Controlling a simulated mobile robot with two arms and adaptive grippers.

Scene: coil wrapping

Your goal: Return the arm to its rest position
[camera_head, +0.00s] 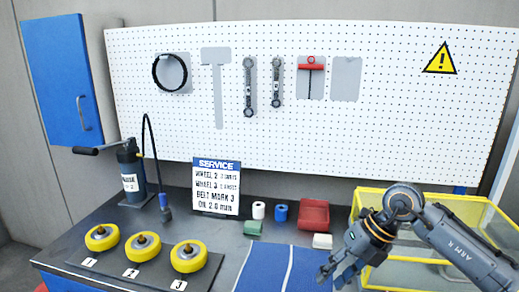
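My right arm comes in from the right edge, marked "ARM R". Its gripper (333,279) points down and left, over the right side of the blue mat (262,268) and left of the yellow-framed clear box (410,272). Its two fingers show apart with nothing seen between them. My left arm and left gripper are not in view.
The bench holds yellow wheels (102,237) on numbered spots, a pump bottle (131,172), a service sign (216,186), white and blue rolls, a red tray (314,215) and small blocks. A tool pegboard (300,130) and blue cabinet (62,78) stand behind.

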